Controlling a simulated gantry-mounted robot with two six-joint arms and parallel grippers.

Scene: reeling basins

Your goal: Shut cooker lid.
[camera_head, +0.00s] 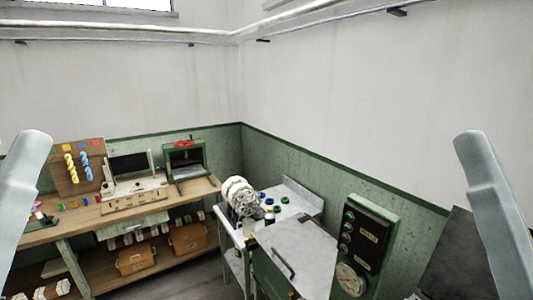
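A green-sided unit with a flat grey top (305,240) and a dark bar handle stands at lower centre. It may be the cooker, but I cannot tell for sure. A dark grey panel (450,255) stands tilted up at the lower right, partly behind my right arm. It may be a raised lid; its lower end is cut off by the frame. My pale arm links show at the left and right edges. Neither gripper is in view.
A green control box (364,243) with knobs and a gauge stands right of the grey top. A metal table (298,206) with reels and small coloured rings is behind. A wooden workbench (80,227) with yarn samples and devices runs along the left wall, with cases below.

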